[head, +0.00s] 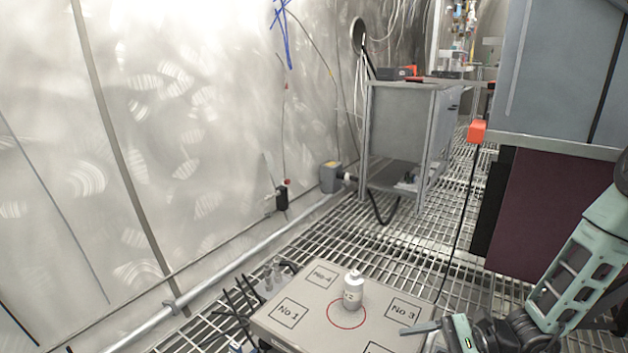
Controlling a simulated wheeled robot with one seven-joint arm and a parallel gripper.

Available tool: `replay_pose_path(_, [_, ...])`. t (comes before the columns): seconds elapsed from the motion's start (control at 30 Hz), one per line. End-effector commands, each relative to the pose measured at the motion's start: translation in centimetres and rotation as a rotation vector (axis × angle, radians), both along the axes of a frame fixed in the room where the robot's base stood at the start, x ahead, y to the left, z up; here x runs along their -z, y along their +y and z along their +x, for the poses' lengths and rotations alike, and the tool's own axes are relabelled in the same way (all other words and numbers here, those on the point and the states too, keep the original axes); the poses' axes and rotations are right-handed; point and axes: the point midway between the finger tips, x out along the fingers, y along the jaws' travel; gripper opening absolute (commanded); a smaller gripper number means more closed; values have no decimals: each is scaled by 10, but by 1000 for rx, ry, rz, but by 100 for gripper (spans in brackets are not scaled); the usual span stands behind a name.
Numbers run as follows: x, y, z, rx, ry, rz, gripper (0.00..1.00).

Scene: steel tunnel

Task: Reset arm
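My arm, in pale green and black, reaches in from the right edge of the head view. My gripper (432,333) is low at the bottom right, beside the right edge of a beige flat-topped box (318,290). A grey finger-like part points left by the box's edge; the rest is cut off by the frame, so its opening is unclear. I see nothing held in it. A small white bottle (353,290) stands upright on the box in a red circle, to the left of my gripper and apart from it.
Squares marked No 1 (290,313), No 4 (322,276) and No 3 (404,309) surround the circle. Black cables (238,305) lie left of the box. A grey cabinet (400,130) stands behind on the grated floor. A large grey and maroon cabinet (545,205) is close to my arm.

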Motion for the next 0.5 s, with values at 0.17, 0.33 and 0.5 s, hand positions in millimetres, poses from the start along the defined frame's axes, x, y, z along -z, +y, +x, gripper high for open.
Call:
replay_pose_path(0.17, [-26,-16,-42,-319,-115,-270,71])
replay_pose_path(0.33, [-50,-47,-66,-571,-257,-549,71])
replay_pose_path(0.5, [-82,-82,-73,-764,-439,-826,71])
